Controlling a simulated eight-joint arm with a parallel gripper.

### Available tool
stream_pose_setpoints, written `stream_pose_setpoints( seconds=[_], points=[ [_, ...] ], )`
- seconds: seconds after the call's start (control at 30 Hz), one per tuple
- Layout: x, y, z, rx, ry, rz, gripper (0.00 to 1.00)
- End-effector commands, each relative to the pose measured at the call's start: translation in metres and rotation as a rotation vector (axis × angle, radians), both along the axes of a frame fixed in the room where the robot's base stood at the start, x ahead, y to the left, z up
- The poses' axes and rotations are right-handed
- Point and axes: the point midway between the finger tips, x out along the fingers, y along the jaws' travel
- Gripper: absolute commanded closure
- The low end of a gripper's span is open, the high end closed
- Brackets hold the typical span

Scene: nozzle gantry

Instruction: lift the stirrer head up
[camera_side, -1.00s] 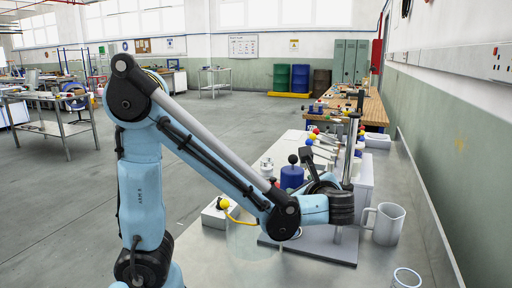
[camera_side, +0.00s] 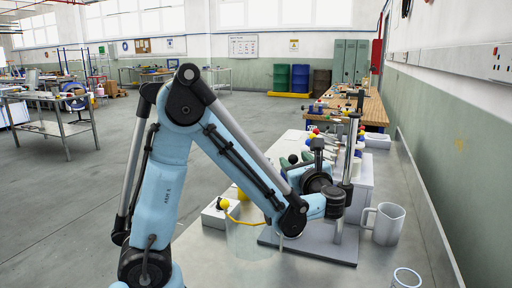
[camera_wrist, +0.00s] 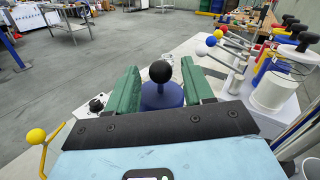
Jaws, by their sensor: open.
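My gripper (camera_wrist: 161,68) is open, its two green jaws standing apart in the wrist view. Between the jaws, as seen from the wrist, is a black ball knob (camera_wrist: 160,71) on top of a blue round body (camera_wrist: 161,97), which looks like the stirrer head. I see a gap on each side of the knob, and neither jaw appears to touch it. In the side view my arm hides the blue body. There, a metal post (camera_side: 351,150) rises from a grey base plate (camera_side: 340,250).
A yellow ball on a bent yellow rod (camera_wrist: 37,137) stands left of my gripper. Levers with coloured balls and a white cylinder (camera_wrist: 272,91) stand to the right.

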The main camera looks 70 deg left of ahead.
Motion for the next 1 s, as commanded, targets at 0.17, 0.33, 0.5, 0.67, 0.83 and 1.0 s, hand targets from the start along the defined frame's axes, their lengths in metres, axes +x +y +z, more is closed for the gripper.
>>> stream_pose_setpoints(
  seconds=[0.17, 0.33, 0.5, 0.67, 0.83, 1.0],
  points=[
    [0.004, 0.019, 0.000, 0.000, 0.000, 0.002, 0.48],
    [0.005, 0.024, 0.000, -0.001, -0.001, -0.001, 0.48],
    [0.005, 0.024, 0.000, -0.001, -0.001, -0.001, 0.48],
    [0.005, 0.024, 0.000, -0.001, -0.001, -0.001, 0.65],
    [0.005, 0.024, 0.000, -0.001, -0.001, -0.001, 0.91],
    [0.005, 0.024, 0.000, -0.001, -0.001, -0.001, 1.00]
  ],
)
